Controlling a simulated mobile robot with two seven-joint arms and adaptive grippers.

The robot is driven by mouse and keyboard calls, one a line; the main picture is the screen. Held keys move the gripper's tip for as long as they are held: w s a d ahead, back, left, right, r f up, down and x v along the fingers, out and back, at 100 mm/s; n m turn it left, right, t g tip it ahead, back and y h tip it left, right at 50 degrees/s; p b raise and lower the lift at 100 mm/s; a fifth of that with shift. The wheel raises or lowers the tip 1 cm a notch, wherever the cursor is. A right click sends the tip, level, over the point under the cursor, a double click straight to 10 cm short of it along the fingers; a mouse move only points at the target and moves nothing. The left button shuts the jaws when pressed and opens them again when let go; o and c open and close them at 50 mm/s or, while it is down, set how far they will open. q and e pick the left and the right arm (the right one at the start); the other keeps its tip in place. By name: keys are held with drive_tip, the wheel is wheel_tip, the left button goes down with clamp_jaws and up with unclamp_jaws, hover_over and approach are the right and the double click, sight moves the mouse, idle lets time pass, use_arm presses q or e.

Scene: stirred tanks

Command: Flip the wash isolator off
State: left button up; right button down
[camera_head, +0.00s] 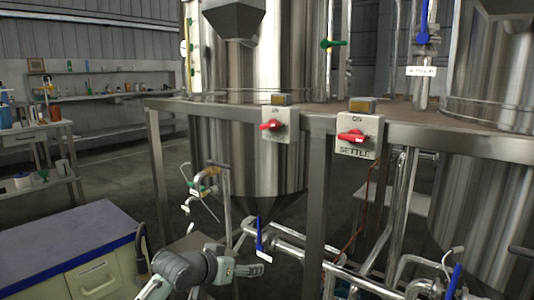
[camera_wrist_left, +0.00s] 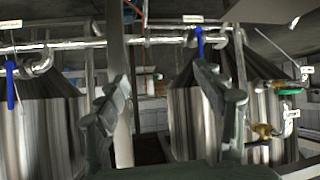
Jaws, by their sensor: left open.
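Two grey isolator boxes with red handles are fixed to the front rail of the tank frame in the head view. The right box (camera_head: 343,151) reads ON at the top and SETTLE below; its red handle (camera_head: 352,137) lies roughly level. The left box (camera_head: 284,136) has a similar red handle (camera_head: 271,125), also roughly level; its lower label is too small to read, so I cannot confirm it says wash. My left gripper (camera_head: 246,270) is low in front of the frame, below and apart from both boxes. In the left wrist view its fingers (camera_wrist_left: 165,105) are spread and empty.
Steel pipes with blue-handled valves (camera_head: 259,238) run close to my left gripper. A frame post (camera_head: 317,215) stands to its right. A blue-topped cabinet (camera_head: 62,245) stands at the lower left. The space before the boxes looks clear.

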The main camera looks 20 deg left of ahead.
sight(267, 127)
use_arm(q)
drive_tip(key=w+r+t+h+b, duration=0.2)
drive_tip(key=r+t+b, duration=0.1)
drive_tip(key=r, duration=1.3)
drive_tip(key=w+r+t+h+b, duration=0.2)
drive_tip(key=w+r+t, duration=0.1)
drive_tip(key=r, duration=1.3)
drive_tip(key=x, duration=0.7)
drive_tip(key=shift+d+r, duration=0.1)
use_arm(e)
drive_tip(key=s+a+r+t+y, duration=0.1)
drive_tip(key=s+r+t, duration=0.1)
drive_tip(key=r, duration=0.5)
drive_tip(key=s+a+r+t+y, duration=0.1)
drive_tip(key=s+r+t+y, duration=0.1)
drive_tip(key=r+t, duration=0.3)
drive_tip(key=s+a+r+t+y, duration=0.1)
drive_tip(key=s+r+t, duration=0.3)
drive_tip(key=r, duration=0.7)
drive_tip(key=shift+a+y, duration=0.2)
drive_tip(key=shift+y, duration=0.4)
